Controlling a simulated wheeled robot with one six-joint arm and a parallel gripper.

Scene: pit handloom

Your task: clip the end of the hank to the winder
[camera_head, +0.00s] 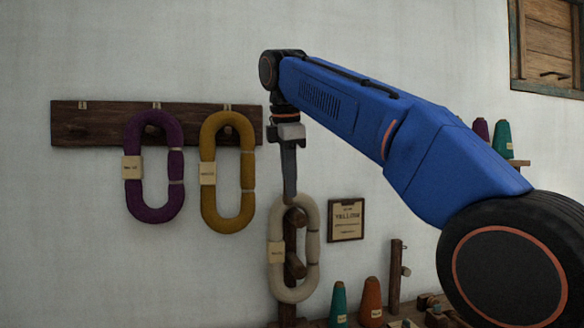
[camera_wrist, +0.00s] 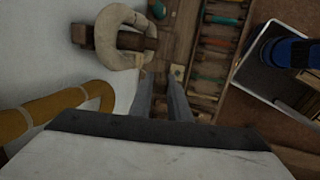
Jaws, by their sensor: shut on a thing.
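A cream hank (camera_head: 312,240) hangs around the pegs of a dark wooden winder (camera_head: 294,218) and carries a small tan tag. In the wrist view the hank (camera_wrist: 105,32) loops around a wooden peg. My gripper (camera_head: 290,194) points down at the top of the hank. In the wrist view the fingers of my gripper (camera_wrist: 161,84) are close together beside the hank's lower edge. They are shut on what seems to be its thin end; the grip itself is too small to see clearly. I cannot make out the winder's clip.
A purple hank (camera_head: 133,197) and a mustard hank (camera_head: 247,180) hang from a wall peg rail (camera_head: 90,125) at left. Teal (camera_head: 339,304) and orange (camera_head: 371,302) cones stand below. A grey tray (camera_wrist: 258,75) lies right.

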